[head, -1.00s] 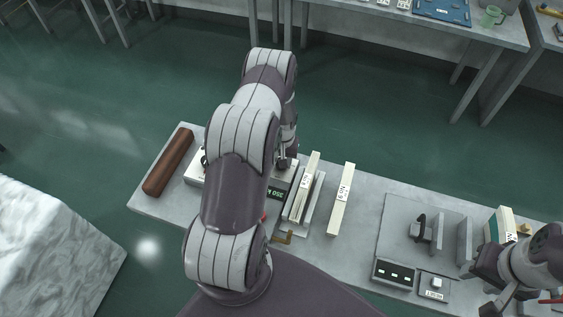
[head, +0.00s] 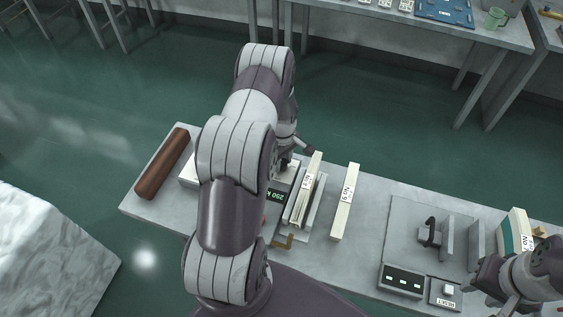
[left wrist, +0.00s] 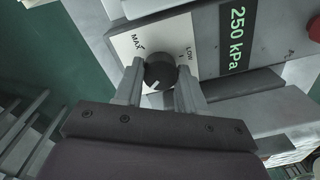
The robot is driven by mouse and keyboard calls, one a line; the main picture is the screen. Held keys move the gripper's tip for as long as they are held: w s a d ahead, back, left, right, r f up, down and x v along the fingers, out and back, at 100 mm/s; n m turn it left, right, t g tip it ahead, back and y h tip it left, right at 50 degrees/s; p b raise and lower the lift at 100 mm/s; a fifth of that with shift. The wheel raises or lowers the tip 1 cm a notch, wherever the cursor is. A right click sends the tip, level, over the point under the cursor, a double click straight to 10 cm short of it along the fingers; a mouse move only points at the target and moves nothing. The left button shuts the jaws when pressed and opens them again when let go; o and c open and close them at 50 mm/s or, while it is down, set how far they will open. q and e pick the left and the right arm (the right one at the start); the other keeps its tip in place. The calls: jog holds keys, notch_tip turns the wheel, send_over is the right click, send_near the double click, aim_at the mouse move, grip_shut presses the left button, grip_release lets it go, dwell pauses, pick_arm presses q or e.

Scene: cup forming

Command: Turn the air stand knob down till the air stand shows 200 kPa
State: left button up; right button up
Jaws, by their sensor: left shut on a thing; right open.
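The air stand (left wrist: 283,48) fills the top of the left wrist view. Its green display (left wrist: 238,35) reads 250 kPa and also shows in the head view (head: 276,196). The black knob (left wrist: 159,70) sits on a white plate marked MAX and LOW; its white mark points down and slightly left in the picture. My left gripper (left wrist: 158,78) is shut on the knob, one finger on each side. In the head view my left arm hides the knob and part of the stand. My right gripper (head: 488,284) is open at the lower right, partly cut off.
A brown roll (head: 162,164) lies at the table's left end. A rack of pale bars (head: 302,200) and a long No.9 bar (head: 345,202) are right of the stand. A grey plate with a black clamp (head: 429,234) is further right. A red button (left wrist: 315,29) is on the stand.

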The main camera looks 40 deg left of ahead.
aim_at(282, 161)
pick_arm(q)
jog(key=shift+n+b, duration=0.55)
jog(key=shift+n, duration=1.35)
jog(key=shift+r, duration=0.1)
jog(key=o, duration=1.1)
jog(key=shift+c, duration=0.2)
notch_tip(282, 161, up, 13)
jog(key=b, duration=0.2)
jog(key=shift+w, duration=0.15)
jog(key=shift+f, duration=0.2)
